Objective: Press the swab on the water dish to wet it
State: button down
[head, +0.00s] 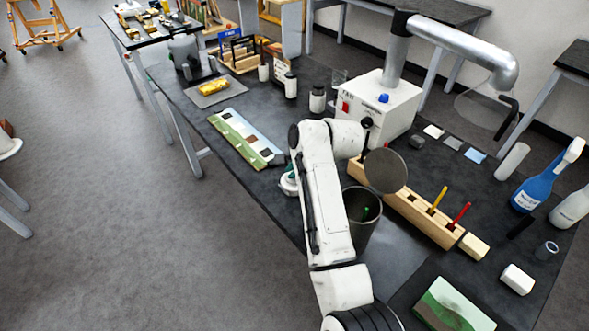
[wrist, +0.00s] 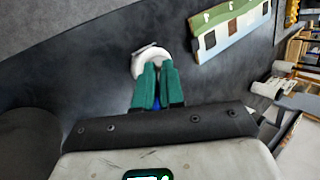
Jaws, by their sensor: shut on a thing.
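My gripper (wrist: 157,68) has green fingers closed together, with a bit of blue (wrist: 156,103) showing between them, likely part of the swab it holds. The swab's tip is hidden behind the fingers. The white round water dish (wrist: 148,55) lies just beyond the fingertips in the wrist view, partly covered by them. I cannot tell whether the swab touches it. In the head view the dish (head: 287,188) shows at the left edge of my arm, with a bit of the green gripper (head: 291,175) over it.
A wooden block (head: 408,207) holds a yellow and a red tool. A dark bin (head: 361,222) stands right of my arm. The table's left edge is near the dish.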

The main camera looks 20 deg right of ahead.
notch_tip(320, 180, up, 7)
jog(key=p, duration=0.3)
jog(key=shift+p, duration=0.35)
jog(key=shift+f, duration=0.15)
dwell(0.5)
